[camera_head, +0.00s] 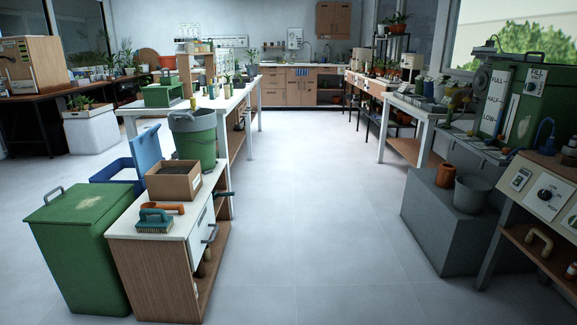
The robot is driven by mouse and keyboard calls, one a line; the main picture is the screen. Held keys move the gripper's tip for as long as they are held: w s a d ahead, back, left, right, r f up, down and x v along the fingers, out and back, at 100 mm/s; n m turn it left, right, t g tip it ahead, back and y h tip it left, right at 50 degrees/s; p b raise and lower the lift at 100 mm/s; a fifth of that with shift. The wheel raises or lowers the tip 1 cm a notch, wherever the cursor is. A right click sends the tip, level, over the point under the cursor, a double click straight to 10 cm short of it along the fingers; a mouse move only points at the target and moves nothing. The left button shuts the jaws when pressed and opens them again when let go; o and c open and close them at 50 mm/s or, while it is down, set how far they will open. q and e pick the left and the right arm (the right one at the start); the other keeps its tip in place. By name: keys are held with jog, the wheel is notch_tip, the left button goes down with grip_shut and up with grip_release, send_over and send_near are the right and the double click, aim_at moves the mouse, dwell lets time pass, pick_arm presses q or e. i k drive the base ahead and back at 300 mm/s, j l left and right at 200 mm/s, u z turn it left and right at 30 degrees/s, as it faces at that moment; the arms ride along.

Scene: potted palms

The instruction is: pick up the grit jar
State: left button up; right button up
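I cannot make out which thing is the grit jar; the small containers on the benches are too far off to tell apart. Several small bottles and pots stand on the long white bench (232,97) at the middle left. More small items stand on the right-hand white bench (415,103) and on the dark bench at the far left (60,93). Neither of my grippers shows in this view.
A low wooden cabinet (150,262) at the front left carries an open box of dark material (174,168), an orange-handled scoop (163,207) and a brush (154,224). Green bins (82,255) stand beside it. A grey block (440,215) stands right. The middle floor (310,210) is clear.

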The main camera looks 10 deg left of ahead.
aim_at(189, 48)
jog(key=i, duration=2.5)
jog(key=i+l+u, duration=0.15)
jog(key=i+u, duration=0.3)
jog(key=i, duration=0.15)
jog(key=i+l+u, duration=0.9)
jog(key=i, duration=0.15)
jog(key=i+l+u, duration=0.4)
jog(key=l, duration=0.3)
jog(key=i+l+u, duration=0.25)
jog(key=l+u, duration=0.2)
jog(key=l, duration=0.3)
